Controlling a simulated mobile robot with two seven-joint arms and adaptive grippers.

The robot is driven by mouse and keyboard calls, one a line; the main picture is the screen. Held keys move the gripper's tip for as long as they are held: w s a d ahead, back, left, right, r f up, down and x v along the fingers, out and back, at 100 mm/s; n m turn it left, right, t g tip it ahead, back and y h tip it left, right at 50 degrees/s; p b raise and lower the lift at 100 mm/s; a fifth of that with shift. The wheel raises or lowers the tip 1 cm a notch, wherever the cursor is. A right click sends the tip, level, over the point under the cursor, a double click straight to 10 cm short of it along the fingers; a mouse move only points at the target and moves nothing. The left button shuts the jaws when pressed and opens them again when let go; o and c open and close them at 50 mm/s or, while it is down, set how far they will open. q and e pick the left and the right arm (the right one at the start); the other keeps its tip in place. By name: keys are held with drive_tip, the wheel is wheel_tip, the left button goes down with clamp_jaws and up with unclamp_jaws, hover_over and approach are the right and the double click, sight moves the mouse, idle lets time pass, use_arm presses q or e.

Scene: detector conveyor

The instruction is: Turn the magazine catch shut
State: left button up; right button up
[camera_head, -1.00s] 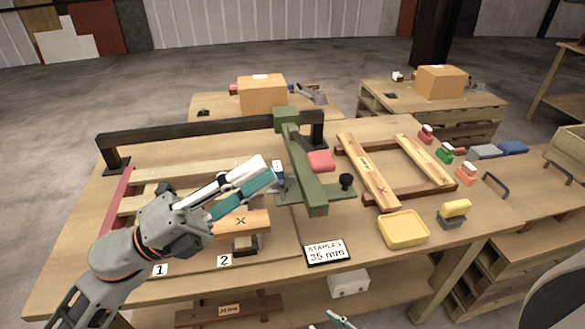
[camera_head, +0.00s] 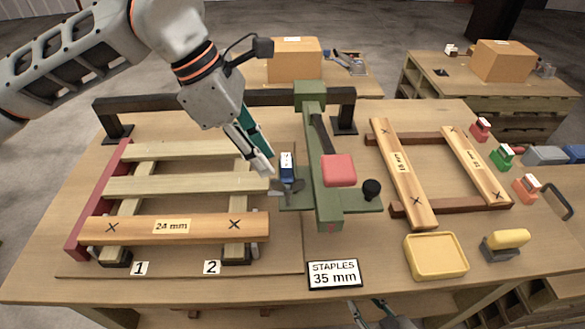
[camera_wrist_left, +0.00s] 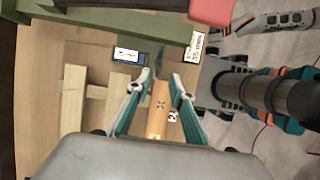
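The green stapling machine (camera_head: 329,213) stands on the table, with a red pad (camera_head: 338,170) and a black knob (camera_head: 372,189). A small dark grey lever (camera_head: 292,187), which looks like the magazine catch, sits at its left side below a blue labelled block (camera_head: 286,165). The lever also shows in the wrist view (camera_wrist_left: 157,62), just beyond the fingertips. My left gripper (camera_head: 264,168) points down just left of the lever. Its fingers are apart with nothing held between them in the wrist view (camera_wrist_left: 157,85). My right gripper (camera_head: 378,316) is cut off at the bottom edge.
A wooden frame with a 24 mm plank (camera_head: 172,228) lies left of the machine. Another wooden frame (camera_head: 403,175) lies right. A black rail (camera_head: 220,99) runs behind. A STAPLES 35 mm sign (camera_head: 333,274) and yellow tray (camera_head: 436,257) stand in front.

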sight(278, 180)
use_arm(q)
drive_tip(key=x, duration=0.7)
drive_tip(key=shift+w+f, duration=0.1)
drive_tip(key=shift+f, duration=0.25)
clamp_jaws()
